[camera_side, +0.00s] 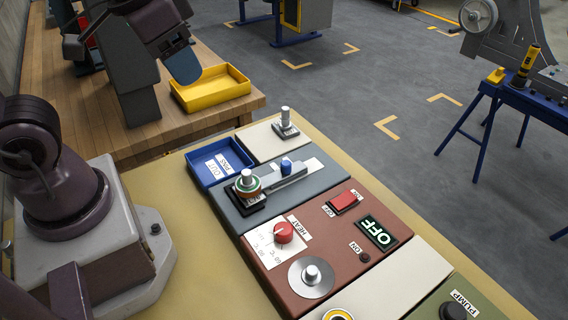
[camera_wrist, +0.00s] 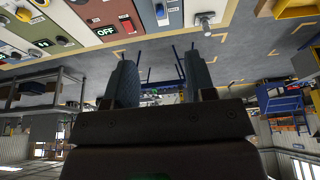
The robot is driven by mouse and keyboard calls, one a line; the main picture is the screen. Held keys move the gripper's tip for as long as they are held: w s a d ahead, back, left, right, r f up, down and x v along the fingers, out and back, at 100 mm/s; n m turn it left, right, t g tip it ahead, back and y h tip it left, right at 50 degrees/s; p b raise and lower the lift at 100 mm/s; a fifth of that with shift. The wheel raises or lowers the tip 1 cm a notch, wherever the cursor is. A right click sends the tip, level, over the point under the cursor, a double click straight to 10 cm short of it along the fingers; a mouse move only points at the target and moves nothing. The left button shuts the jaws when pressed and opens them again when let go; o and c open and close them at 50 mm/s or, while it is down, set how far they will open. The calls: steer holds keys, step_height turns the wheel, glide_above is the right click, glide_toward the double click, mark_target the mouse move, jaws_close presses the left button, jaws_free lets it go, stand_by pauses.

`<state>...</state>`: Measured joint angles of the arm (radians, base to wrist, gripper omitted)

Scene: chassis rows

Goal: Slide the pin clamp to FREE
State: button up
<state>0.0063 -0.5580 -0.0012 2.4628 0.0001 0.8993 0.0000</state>
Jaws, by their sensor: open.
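The pin clamp appears to be the slider with a blue knob (camera_side: 287,166) on a grey bar, on the blue-grey panel (camera_side: 226,197) in the side view. The knob stands part way along the bar. At the bar's left end is a silver-topped pin (camera_side: 247,177) with green and orange rings, on a dark base. I cannot read the labels beside it. The blue-grey panel also shows at the top of the wrist view (camera_wrist: 175,15), partly cut off. My gripper (camera_wrist: 160,88) is open and empty, with its fingers apart, away from the panels.
The red-brown panel (camera_side: 340,245) beside it carries a red dial, a red switch and an OFF display. A cream panel with a metal post (camera_side: 285,122) is on the other side. A blue tray (camera_side: 204,174) sits near the pin. A yellow tray (camera_side: 236,93) stands on the wooden bench.

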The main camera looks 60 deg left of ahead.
mark_target(286, 162)
steer(key=w+d+f+m+g, duration=0.1)
steer(key=w+f+m+g, duration=0.25)
steer(key=w+f, duration=1.2)
steer(key=shift+n, duration=0.25)
steer(key=f, duration=0.3)
steer(key=w+f, duration=0.1)
steer(key=f, duration=0.7)
steer(key=shift+w+d, duration=0.15)
steer(key=shift+w, duration=0.05)
steer(key=shift+c, duration=0.2)
